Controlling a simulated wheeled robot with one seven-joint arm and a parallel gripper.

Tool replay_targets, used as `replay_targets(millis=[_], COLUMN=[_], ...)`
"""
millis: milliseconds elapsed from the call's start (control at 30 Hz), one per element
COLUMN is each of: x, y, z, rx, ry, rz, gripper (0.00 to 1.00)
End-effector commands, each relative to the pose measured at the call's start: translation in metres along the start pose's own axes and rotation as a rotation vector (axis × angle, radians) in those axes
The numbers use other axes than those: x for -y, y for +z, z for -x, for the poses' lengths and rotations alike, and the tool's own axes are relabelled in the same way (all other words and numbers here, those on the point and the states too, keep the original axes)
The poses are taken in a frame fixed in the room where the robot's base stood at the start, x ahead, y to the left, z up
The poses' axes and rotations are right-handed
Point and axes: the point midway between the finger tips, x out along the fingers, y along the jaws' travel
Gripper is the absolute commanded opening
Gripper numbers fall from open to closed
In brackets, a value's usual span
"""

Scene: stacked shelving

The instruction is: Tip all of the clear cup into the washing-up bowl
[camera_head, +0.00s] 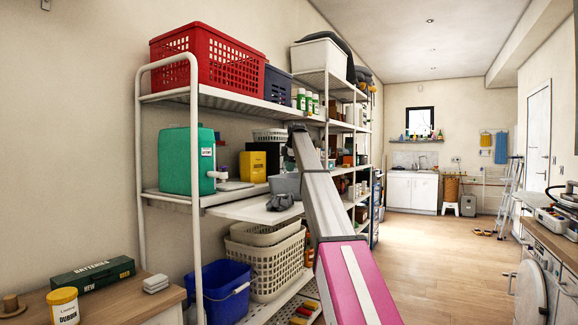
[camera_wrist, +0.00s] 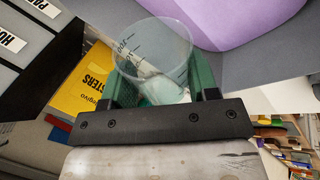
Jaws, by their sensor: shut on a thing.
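In the wrist view a clear cup (camera_wrist: 152,48) with dark printed markings sits between the green fingertips of my gripper (camera_wrist: 163,84), which is shut on it. The cup's lower part looks whitish; I cannot tell how much it holds. Past the cup, at the upper right, is a grey surface with a rounded lilac area (camera_wrist: 235,18), which may be the washing-up bowl and its inside. In the head view a grey tub (camera_head: 286,183) stands on the middle shelf by the end of my arm.
A yellow box (camera_wrist: 80,92) lies close by in the wrist view. On the shelving are a teal container (camera_head: 186,160), a yellow box (camera_head: 253,166), a red basket (camera_head: 205,55) and, lower down, a blue bucket (camera_head: 222,290).

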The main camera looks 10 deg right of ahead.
Motion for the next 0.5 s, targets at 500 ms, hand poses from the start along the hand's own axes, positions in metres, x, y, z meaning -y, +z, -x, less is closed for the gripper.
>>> replay_targets(millis=[500], x=[0.0041], y=[-0.0072], z=[-0.0086], rx=[0.168], ry=[-0.014], rz=[0.071], gripper=[0.28])
